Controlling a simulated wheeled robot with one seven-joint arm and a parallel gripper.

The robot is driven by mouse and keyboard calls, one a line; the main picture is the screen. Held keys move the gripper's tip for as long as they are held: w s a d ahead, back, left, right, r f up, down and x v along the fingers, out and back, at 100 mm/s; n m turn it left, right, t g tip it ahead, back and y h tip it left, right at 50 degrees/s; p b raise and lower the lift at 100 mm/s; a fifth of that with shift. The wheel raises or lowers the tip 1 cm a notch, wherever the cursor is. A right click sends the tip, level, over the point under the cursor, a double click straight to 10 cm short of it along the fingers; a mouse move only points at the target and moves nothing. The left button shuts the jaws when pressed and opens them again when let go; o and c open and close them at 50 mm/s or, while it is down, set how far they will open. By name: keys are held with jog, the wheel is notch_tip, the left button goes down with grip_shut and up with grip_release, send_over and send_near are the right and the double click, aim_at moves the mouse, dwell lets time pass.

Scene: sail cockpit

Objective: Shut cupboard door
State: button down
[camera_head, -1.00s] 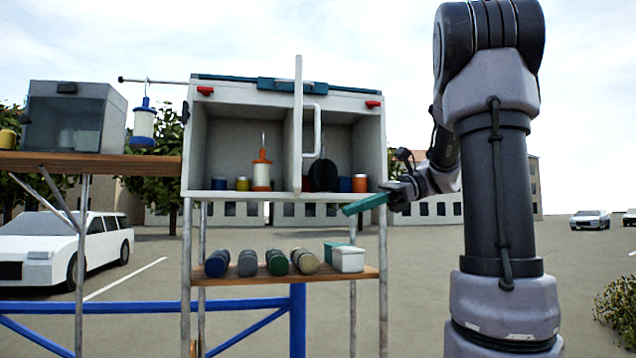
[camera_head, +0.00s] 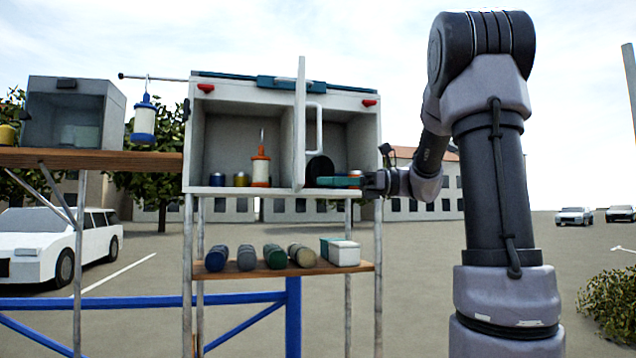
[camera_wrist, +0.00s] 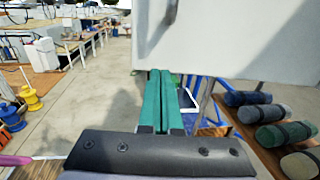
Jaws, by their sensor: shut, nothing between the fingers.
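The cupboard (camera_head: 192,150) is a grey-white box on metal legs, open at the front. Its door (camera_head: 300,125) stands swung out from the middle, seen nearly edge-on, with a white bar handle (camera_head: 319,128) on its right side. My gripper (camera_head: 322,182) has green fingers and is shut and empty. It is at the cupboard's lower right front, right of the door's lower part. In the wrist view the closed fingers (camera_wrist: 160,85) point towards a large pale panel (camera_wrist: 230,40), which looks like the door; I cannot tell whether they touch it.
Rolled bundles (camera_head: 246,257) and a white box (camera_head: 344,252) lie on the shelf below. A glass-fronted box (camera_head: 75,115) stands on the left bench. Open ground lies to the right.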

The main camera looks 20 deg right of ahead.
jog(key=shift+w+a, duration=0.2)
jog(key=shift+a, duration=1.15)
jog(key=shift+a, duration=0.1)
jog(key=w+a+m+t+h, duration=0.1)
jog(key=w+a+m+t, duration=0.2)
jog(key=a, duration=0.7)
jog(key=w+a+m+t+h, duration=0.1)
jog(key=w+a+t, duration=0.25)
jog(key=a, duration=0.55)
jog(key=w+a, duration=0.4)
jog(key=w, duration=0.6)
jog(key=w+a, duration=0.5)
jog(key=w, duration=0.5)
jog(key=shift+a, duration=0.25)
